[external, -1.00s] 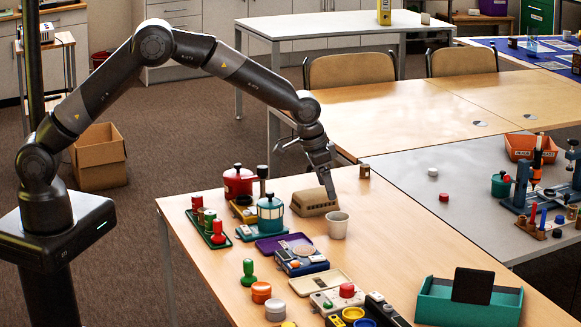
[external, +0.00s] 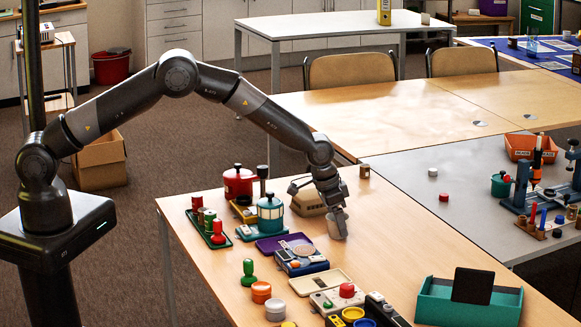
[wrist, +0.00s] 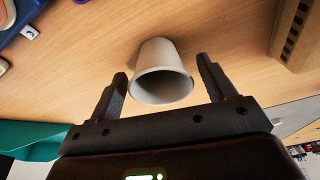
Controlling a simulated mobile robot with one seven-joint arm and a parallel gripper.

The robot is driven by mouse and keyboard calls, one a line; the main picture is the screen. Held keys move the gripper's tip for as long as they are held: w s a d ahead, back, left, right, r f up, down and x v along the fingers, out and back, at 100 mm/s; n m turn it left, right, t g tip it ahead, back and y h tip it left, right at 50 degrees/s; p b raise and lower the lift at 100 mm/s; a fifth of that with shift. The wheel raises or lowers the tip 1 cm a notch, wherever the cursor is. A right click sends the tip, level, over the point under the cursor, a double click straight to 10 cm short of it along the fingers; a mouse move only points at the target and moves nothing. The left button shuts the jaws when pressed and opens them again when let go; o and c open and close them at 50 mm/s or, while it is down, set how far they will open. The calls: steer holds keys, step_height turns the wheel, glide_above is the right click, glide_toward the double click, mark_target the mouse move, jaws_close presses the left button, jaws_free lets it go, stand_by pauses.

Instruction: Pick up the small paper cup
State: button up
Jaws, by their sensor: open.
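The small paper cup (external: 333,226) is pale grey and stands on the wooden table, partly hidden behind my gripper in the external view. In the wrist view the cup (wrist: 160,72) shows its open mouth towards the camera, between my two fingers. My gripper (wrist: 164,85) is open, with one finger on each side of the cup and a visible gap on both sides. In the external view my gripper (external: 340,222) is low over the table, right at the cup.
A tan slotted block (external: 308,202) sits just behind the cup; a teal canister (external: 270,213) and a purple tray (external: 268,244) are to its left. A small brown cylinder (external: 364,171) stands behind. The tabletop right of the cup is clear.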

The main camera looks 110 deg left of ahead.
steer(key=shift+w+a+f, duration=0.1)
steer(key=shift+f, duration=0.2)
steer(key=shift+c, duration=0.3)
steer(key=c, duration=1)
